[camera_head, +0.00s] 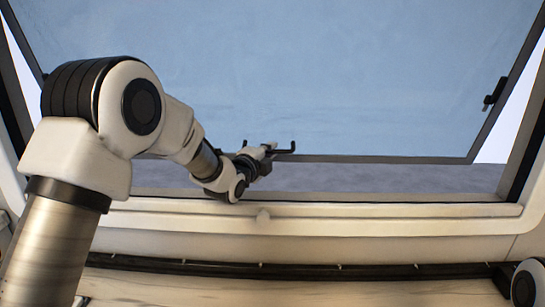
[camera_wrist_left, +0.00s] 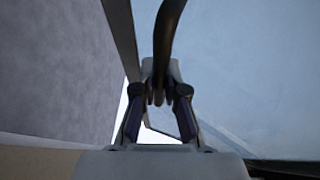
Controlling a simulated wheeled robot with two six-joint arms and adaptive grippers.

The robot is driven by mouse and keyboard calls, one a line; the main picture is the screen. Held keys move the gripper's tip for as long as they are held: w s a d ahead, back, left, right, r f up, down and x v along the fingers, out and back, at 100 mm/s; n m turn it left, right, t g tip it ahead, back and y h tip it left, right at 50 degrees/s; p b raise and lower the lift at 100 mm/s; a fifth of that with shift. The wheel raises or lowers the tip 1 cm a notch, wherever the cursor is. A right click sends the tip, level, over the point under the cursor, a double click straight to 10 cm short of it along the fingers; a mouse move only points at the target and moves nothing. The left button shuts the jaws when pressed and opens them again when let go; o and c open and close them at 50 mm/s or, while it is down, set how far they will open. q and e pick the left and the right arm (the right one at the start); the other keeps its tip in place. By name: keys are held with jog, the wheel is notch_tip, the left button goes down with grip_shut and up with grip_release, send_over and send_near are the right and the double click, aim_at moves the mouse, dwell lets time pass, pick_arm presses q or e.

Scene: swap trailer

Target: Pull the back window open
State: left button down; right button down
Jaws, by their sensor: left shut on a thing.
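The back window (camera_head: 330,70) is a large bluish pane with a dark frame. It is tilted outward, with its bottom edge apart from the pale sill. A dark handle (camera_head: 291,148) is at its bottom edge. My left gripper (camera_head: 268,150) reaches over the sill to this handle. In the left wrist view the fingers (camera_wrist_left: 160,92) are shut on the curved dark handle (camera_wrist_left: 170,35), with the pane (camera_wrist_left: 250,70) on the right. My right gripper is out of view.
The pale sill (camera_head: 380,210) runs across below the opening. A dark rail (camera_head: 200,267) runs beneath it. A black latch (camera_head: 494,93) is on the window's right side. Grey ground (camera_head: 400,178) shows through the gap under the window.

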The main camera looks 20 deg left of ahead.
pick_arm(q)
jog(key=shift+s, duration=0.1)
jog(key=c, duration=1.2)
grip_release()
jog(key=s, duration=0.8)
jog(key=s+a, duration=0.1)
jog(key=s, duration=0.2)
jog(key=shift+s+a+r, duration=0.1)
jog(key=shift+s+r, duration=0.25)
jog(key=shift+s, duration=0.05)
